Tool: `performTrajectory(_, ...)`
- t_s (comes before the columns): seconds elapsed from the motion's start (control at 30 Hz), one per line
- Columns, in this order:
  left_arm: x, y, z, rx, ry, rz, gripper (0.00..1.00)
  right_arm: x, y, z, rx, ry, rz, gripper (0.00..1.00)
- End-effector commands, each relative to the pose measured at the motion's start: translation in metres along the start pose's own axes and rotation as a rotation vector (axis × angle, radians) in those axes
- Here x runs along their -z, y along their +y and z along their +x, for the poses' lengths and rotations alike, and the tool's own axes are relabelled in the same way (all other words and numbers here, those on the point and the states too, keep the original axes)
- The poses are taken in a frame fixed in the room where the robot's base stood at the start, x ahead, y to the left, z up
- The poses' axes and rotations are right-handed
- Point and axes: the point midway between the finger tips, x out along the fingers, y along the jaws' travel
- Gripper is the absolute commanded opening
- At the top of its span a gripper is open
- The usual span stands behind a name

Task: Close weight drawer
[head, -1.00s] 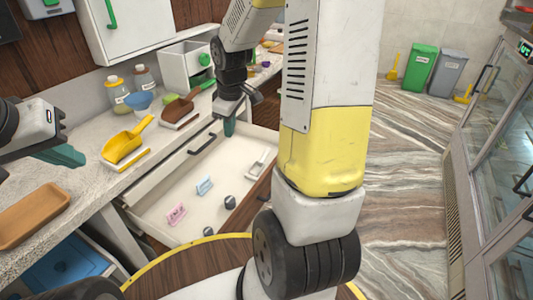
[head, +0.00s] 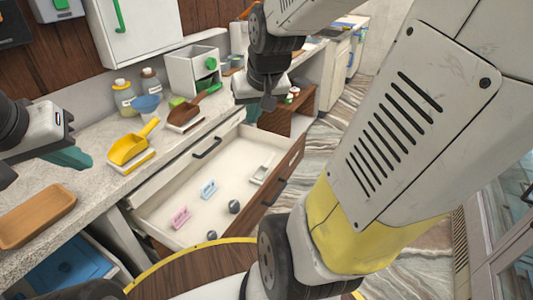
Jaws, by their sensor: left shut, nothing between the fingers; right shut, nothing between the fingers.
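The weight drawer (head: 184,207) stands open, pulled out from the counter. Its wooden front with a dark handle (head: 277,193) faces right. Inside lie a pink tag (head: 180,217), a light blue tag (head: 208,190), two small dark-topped weights (head: 234,207) and a white holder (head: 261,169). My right gripper (head: 253,115) is shut and empty, above the drawer's far end in the picture and apart from the front's handle. Its teal fingertips are mostly hidden by the wrist. My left gripper (head: 72,158) is shut and empty over the counter at the left.
The counter holds a yellow scoop (head: 128,148), a brown scoop (head: 186,113), an orange-brown tray (head: 36,214), jars (head: 125,97) and a white box with a green knob (head: 194,70). A blue bin (head: 72,268) sits below. My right arm blocks much of the right side.

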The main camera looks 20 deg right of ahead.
Motion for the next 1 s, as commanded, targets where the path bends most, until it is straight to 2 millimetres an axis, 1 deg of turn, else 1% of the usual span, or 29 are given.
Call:
performTrajectory(0.03, 0.0, 0.0, 0.0, 0.0, 0.0, 0.0, 0.0, 0.003, 0.009, 0.01, -0.015, -0.005, 0.028, 0.0)
performTrajectory(0.27, 0.0, 0.0, 0.0, 0.0, 0.0, 0.0, 0.0, 0.016, 0.047, 0.054, -0.063, -0.007, 0.122, 0.0)
performTrajectory(0.37, 0.0, 0.0, 0.0, 0.0, 0.0, 0.0, 0.0, 0.019, 0.068, 0.081, -0.079, -0.012, 0.163, 0.0)
performTrajectory(0.47, 0.0, 0.0, 0.0, 0.0, 0.0, 0.0, 0.0, 0.018, 0.097, 0.116, -0.089, -0.016, 0.219, 0.0)
performTrajectory(0.5, 0.0, 0.0, 0.0, 0.0, 0.0, 0.0, 0.0, 0.016, 0.11, 0.134, -0.09, -0.019, 0.247, 0.0)
performTrajectory(0.57, 0.0, 0.0, 0.0, 0.0, 0.0, 0.0, 0.0, 0.011, 0.131, 0.161, -0.087, -0.016, 0.292, 0.0)
performTrajectory(0.6, 0.0, 0.0, 0.0, 0.0, 0.0, 0.0, 0.0, 0.006, 0.144, 0.179, -0.081, -0.012, 0.323, 0.0)
performTrajectory(0.67, 0.0, 0.0, 0.0, 0.0, 0.0, 0.0, 0.0, -0.003, 0.164, 0.205, -0.07, -0.003, 0.373, 0.0)
performTrajectory(0.7, 0.0, 0.0, 0.0, 0.0, 0.0, 0.0, 0.0, -0.011, 0.175, 0.222, -0.059, 0.003, 0.41, 0.0)
performTrajectory(0.8, 0.0, 0.0, 0.0, 0.0, 0.0, 0.0, 0.0, -0.031, 0.202, 0.26, -0.03, 0.032, 0.505, 0.0)
performTrajectory(0.9, 0.0, 0.0, 0.0, 0.0, 0.0, 0.0, 0.0, -0.05, 0.222, 0.29, 0.0, 0.068, 0.595, 0.0)
performTrajectory(1.0, 0.0, 0.0, 0.0, 0.0, 0.0, 0.0, 0.0, -0.064, 0.235, 0.309, 0.022, 0.101, 0.665, 0.0)
